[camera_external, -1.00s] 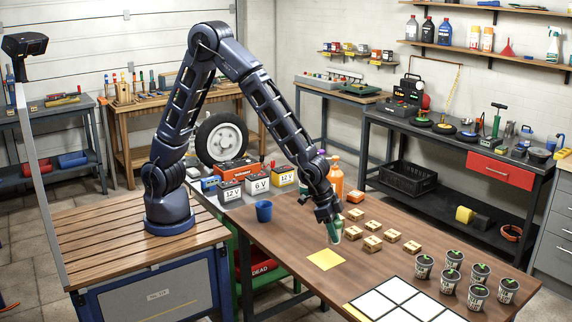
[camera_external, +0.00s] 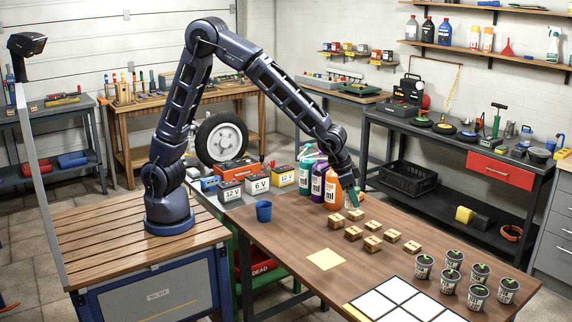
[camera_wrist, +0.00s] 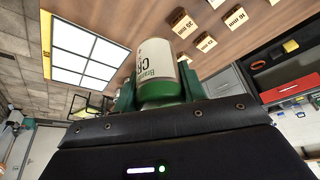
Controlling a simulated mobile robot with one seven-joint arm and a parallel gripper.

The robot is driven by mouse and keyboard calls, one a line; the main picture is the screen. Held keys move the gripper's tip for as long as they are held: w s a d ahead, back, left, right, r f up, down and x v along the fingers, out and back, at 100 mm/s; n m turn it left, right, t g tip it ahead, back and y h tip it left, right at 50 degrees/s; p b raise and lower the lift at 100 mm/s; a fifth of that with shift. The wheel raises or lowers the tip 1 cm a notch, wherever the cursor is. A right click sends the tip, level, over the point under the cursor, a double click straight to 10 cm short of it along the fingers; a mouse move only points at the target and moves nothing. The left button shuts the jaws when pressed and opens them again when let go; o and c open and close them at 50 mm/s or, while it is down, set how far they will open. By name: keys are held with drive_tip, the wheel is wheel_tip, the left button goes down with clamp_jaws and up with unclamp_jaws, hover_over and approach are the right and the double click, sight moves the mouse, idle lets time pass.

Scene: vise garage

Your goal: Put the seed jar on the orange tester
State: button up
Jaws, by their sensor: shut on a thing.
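The seed jar (camera_wrist: 158,65) is a white-labelled jar with a green end, held between the green fingers of my gripper (camera_wrist: 158,88) in the wrist view. In the external view, my gripper (camera_external: 352,197) is at the back of the brown table, just right of the orange bottle. The jar is small there and hard to tell from the fingers.
Teal, purple and orange bottles (camera_external: 332,191) stand close left of my gripper. Several wooden blocks (camera_external: 373,243) lie in front of it. A blue cup (camera_external: 264,211), a yellow sheet (camera_external: 326,259), a white grid (camera_external: 400,300) and several potted seedlings (camera_external: 452,277) are on the table.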

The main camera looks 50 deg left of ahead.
drive_tip(key=w+a+r+n+y, duration=0.25)
drive_tip(key=w+a+n, duration=0.45)
drive_tip(key=w+a, duration=0.9)
drive_tip(key=w+a+r+n+y, duration=0.1)
drive_tip(key=w+a+n+y, duration=0.2)
drive_tip(key=w+a+n, duration=0.95)
drive_tip(key=w+f+m, duration=0.1)
drive_tip(key=f, duration=0.5)
drive_tip(key=w+a+f+m, duration=0.1)
drive_tip(key=w+f+m, duration=0.1)
drive_tip(key=f, duration=0.5)
drive_tip(key=w+a+f+m, duration=0.1)
drive_tip(key=w+f+m, duration=0.1)
drive_tip(key=f, duration=0.4)
drive_tip(key=shift+w+a+f, duration=0.1)
drive_tip(key=shift+a+f, duration=0.15)
drive_tip(key=shift+f, duration=0.1)
drive_tip(key=shift+f, duration=0.1)
drive_tip(key=o, duration=1)
